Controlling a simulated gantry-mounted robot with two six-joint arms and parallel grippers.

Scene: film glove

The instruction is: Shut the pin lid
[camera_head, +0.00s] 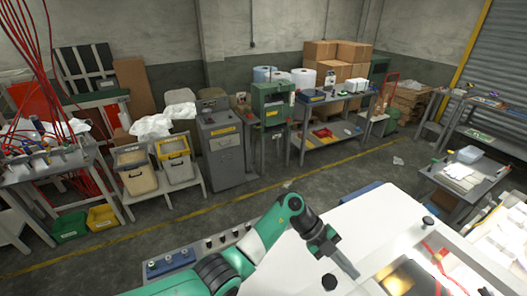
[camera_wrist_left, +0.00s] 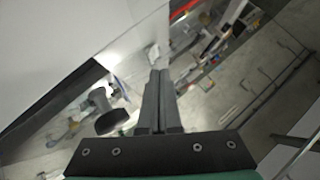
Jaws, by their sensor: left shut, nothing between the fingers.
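My left gripper (camera_head: 352,270) reaches over a white machine top (camera_head: 300,258) in the head view. Its fingers are together and empty, pointing down and to the right. In the left wrist view the two long grey fingers (camera_wrist_left: 160,76) lie side by side with nothing between them. A round black knob (camera_head: 329,282) is just left of and below the fingertips in the head view. I cannot pick out the pin lid for certain. A recess with a golden-brown surface (camera_head: 408,279) lies to the right of the fingertips. My right gripper does not show.
Red parts (camera_head: 434,253) sit at the recess's right side. A strip with several dark knobs (camera_head: 208,243) runs along the machine's left edge. Beyond are a grey cabinet (camera_head: 220,140), benches and open concrete floor. A grey side table (camera_head: 466,178) stands at right.

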